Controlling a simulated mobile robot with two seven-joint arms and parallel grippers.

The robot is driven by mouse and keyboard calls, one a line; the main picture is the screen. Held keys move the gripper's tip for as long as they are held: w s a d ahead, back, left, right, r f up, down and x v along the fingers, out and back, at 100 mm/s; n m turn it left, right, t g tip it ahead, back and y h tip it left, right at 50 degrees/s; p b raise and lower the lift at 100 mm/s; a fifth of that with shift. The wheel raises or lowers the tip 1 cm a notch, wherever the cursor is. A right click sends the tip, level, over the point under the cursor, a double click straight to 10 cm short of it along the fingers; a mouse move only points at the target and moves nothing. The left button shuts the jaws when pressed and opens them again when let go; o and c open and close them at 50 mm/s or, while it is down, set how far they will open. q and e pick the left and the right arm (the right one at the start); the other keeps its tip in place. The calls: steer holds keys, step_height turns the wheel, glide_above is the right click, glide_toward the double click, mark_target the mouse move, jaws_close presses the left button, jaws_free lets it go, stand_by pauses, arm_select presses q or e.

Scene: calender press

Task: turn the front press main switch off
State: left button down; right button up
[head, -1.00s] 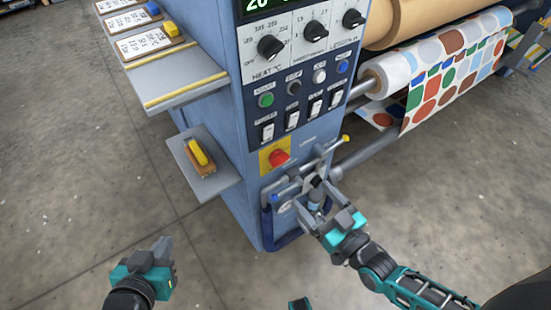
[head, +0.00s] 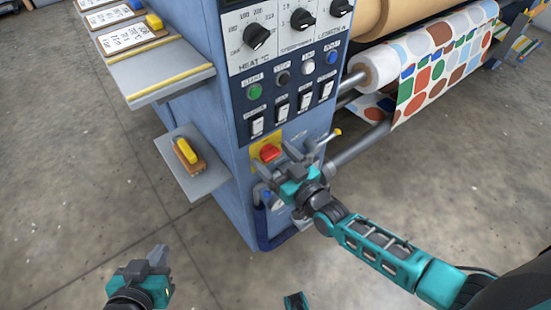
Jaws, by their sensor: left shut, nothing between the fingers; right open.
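The front press main switch (head: 269,152) is a red rotary knob on a yellow plate, low on the front of the blue press. My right gripper (head: 279,162) is open just below and to the right of the knob, pointing at it. Its fingers cover the lower right part of the yellow plate. I cannot tell whether they touch the knob, and the knob's exact setting is hard to read. My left gripper (head: 158,256) is shut and empty, low over the floor at the lower left, well away from the press.
Above the switch are rocker switches (head: 281,109), round buttons (head: 255,91) and black dials (head: 256,36). A lever with a yellow tip (head: 337,132) juts out to the right. A small shelf (head: 205,181) holds a yellow-handled tool. Patterned fabric (head: 440,65) hangs from the rollers.

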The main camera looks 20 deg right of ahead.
steer(key=c, duration=1)
steer(key=shift+c, duration=0.2)
